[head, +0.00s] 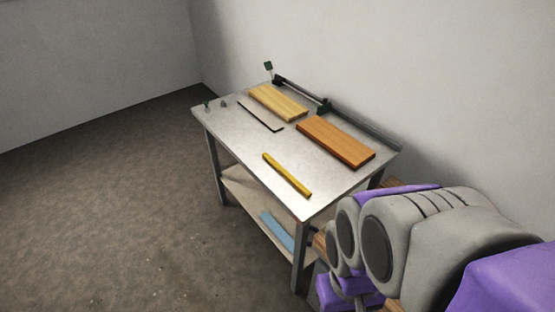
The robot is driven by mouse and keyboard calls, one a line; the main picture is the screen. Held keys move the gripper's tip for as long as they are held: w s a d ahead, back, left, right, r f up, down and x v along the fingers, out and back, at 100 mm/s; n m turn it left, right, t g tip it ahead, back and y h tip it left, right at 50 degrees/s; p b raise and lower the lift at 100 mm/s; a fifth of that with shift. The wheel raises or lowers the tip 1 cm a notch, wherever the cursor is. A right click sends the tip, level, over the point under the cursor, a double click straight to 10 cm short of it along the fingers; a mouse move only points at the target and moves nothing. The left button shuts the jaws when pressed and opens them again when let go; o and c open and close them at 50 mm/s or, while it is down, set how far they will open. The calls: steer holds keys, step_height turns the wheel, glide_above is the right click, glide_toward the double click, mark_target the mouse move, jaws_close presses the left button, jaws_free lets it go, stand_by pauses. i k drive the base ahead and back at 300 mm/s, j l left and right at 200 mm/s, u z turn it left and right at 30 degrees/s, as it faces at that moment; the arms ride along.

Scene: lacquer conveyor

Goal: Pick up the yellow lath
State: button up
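The yellow lath (287,175) is a thin straight bar. It lies flat on the near part of the grey metal table (228,137), angled from upper left to lower right. Nothing touches it, and all of it shows. My arm fills the lower right of the head view, to the right of and nearer than the table. My gripper's fingers cannot be made out there, so its state does not show.
An orange-brown board (336,141) and a pale wooden board (278,102) lie behind the lath. A thin dark-edged strip (260,115) lies left of them. A clamp bar (301,92) runs along the back. A blue piece (277,231) rests on the lower shelf (246,196). Floor is clear at left.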

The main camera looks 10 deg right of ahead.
mark_target(303, 190)
steer(key=j+z, duration=0.1)
steer(key=z, duration=0.3)
steer(key=i+j+z, duration=0.1)
steer(key=z, duration=0.25)
steer(key=j+z, duration=0.1)
steer(key=z, duration=0.3)
steer(key=i+j+z, duration=0.1)
steer(key=j+z, duration=0.35)
steer(key=j, duration=0.8)
steer(key=k+j+z, duration=0.1)
steer(key=j+z, duration=0.3)
steer(key=j, duration=1.45)
